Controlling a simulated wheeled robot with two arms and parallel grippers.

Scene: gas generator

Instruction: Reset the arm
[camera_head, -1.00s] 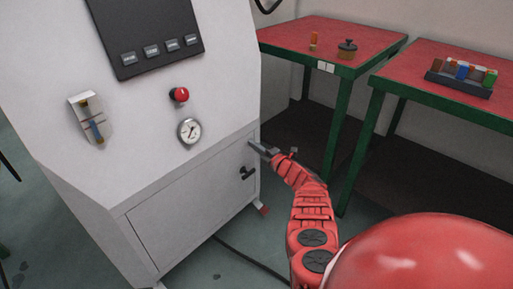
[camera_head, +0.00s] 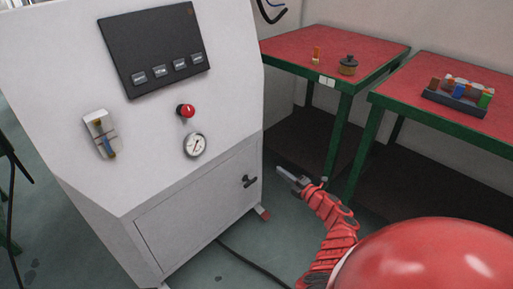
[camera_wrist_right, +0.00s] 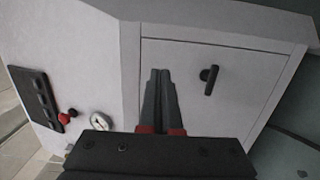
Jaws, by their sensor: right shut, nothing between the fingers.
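My right arm (camera_head: 333,225) is red and comes up from the lower right in the head view. Its gripper (camera_head: 283,174) is shut and empty, to the right of the white generator cabinet (camera_head: 95,185) and apart from its door handle (camera_head: 249,181). In the right wrist view the gripper's two grey fingers (camera_wrist_right: 160,75) lie together in front of the cabinet door (camera_wrist_right: 215,75), left of the black handle (camera_wrist_right: 209,78). The door is closed. My left gripper does not show.
The cabinet carries a dark button panel (camera_head: 155,50), a red knob (camera_head: 186,111) and a round gauge (camera_head: 195,145). Two red-topped tables stand at the back right, one with a small pot (camera_head: 348,65), the other with a dark tray (camera_head: 455,104) of coloured items. Floor before the tables is clear.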

